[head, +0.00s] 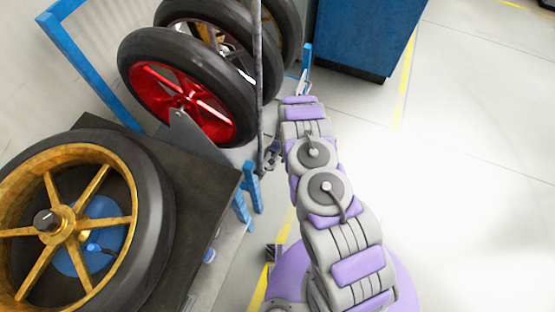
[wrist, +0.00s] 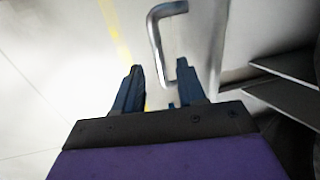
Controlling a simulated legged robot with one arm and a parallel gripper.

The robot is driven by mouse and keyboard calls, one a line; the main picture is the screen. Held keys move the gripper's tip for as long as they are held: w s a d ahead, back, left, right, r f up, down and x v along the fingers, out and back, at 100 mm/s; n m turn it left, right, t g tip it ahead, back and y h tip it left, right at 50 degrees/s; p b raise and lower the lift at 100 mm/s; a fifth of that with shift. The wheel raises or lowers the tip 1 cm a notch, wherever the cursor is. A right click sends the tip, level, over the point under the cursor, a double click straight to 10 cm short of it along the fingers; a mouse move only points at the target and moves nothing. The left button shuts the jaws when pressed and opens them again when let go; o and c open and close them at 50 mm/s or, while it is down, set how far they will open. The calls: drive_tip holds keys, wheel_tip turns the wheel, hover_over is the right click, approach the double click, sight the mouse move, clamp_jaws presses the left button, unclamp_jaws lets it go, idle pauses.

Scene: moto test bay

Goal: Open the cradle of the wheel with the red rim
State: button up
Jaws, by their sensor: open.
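The wheel with the red rim (head: 160,92) stands upright in a row of black-tyred wheels in the head view. A grey plate (head: 190,135) shows at its lower front; the rest of its cradle is mostly hidden. In the head view my arm hides most of my gripper.
A gold-spoked wheel (head: 143,226) lies on a dark-topped bench (head: 205,190) at the left. A thin grey post (head: 258,60) rises beside the wheels. A blue cabinet (head: 365,35) stands at the back. The pale floor (head: 470,170) at right is clear.

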drive_tip(key=shift+a+f, duration=0.25)
drive_tip(key=shift+f, duration=0.9)
clamp_jaws()
